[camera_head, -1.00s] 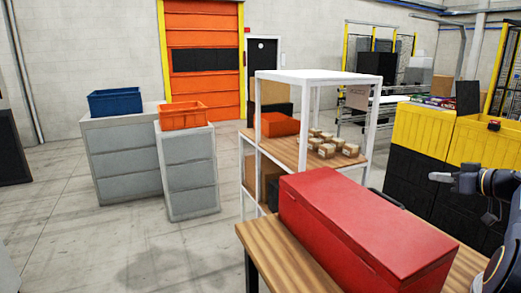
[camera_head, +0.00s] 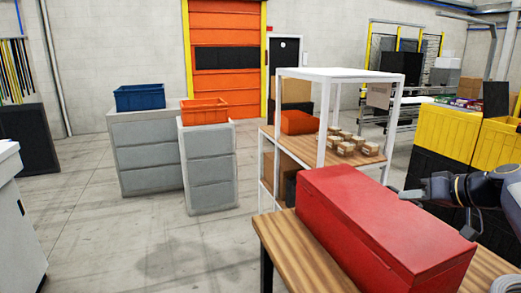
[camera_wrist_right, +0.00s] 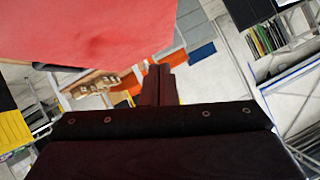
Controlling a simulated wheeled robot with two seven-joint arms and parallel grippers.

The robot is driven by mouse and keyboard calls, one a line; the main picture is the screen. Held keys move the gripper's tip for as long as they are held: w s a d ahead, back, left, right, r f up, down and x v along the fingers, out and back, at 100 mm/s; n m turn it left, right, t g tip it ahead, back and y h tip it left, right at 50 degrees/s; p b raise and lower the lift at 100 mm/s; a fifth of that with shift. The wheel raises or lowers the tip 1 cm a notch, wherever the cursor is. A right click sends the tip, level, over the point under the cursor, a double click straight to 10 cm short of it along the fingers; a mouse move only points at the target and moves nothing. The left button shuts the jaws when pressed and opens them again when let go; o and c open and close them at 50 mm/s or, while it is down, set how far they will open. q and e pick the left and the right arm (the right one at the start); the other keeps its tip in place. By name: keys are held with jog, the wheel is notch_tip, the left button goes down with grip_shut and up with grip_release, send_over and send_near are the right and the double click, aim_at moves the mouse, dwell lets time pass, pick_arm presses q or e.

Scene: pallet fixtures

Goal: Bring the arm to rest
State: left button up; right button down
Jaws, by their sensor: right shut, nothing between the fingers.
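My right arm comes in from the right edge of the head view. Its gripper (camera_head: 402,193) is at the right side of the red box (camera_head: 350,215), near its far top edge, and looks empty. In the right wrist view the two dark fingers (camera_wrist_right: 158,82) are together with nothing between them. The red box fills the upper left of that view (camera_wrist_right: 85,30). I cannot tell the exact gap between gripper and box. My left gripper is not in view.
The red box sits on a wooden table (camera_head: 283,240). Behind it stands a white shelf (camera_head: 340,74) with small cartons (camera_head: 352,144). Yellow and black crates (camera_head: 447,130) stand at the right, near my arm. Grey cabinets (camera_head: 148,155) stand left. The floor at left is open.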

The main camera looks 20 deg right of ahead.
jog(key=s+a+f+g, duration=0.1)
jog(key=s+a+f, duration=0.25)
jog(key=a, duration=0.35)
jog(key=s+a+f+g+y+b, duration=0.1)
jog(key=s+a+f+g, duration=0.1)
jog(key=s+a, duration=0.35)
jog(key=s+a+f+g, duration=0.1)
jog(key=s+a+f, duration=0.15)
jog(key=a, duration=0.65)
jog(key=s+a+f+g+h+b, duration=0.1)
jog(key=s+a+f+g, duration=0.1)
jog(key=s+a+f, duration=0.6)
jog(key=s+f, duration=0.3)
jog(key=f, duration=0.1)
jog(key=shift+a+f, duration=0.25)
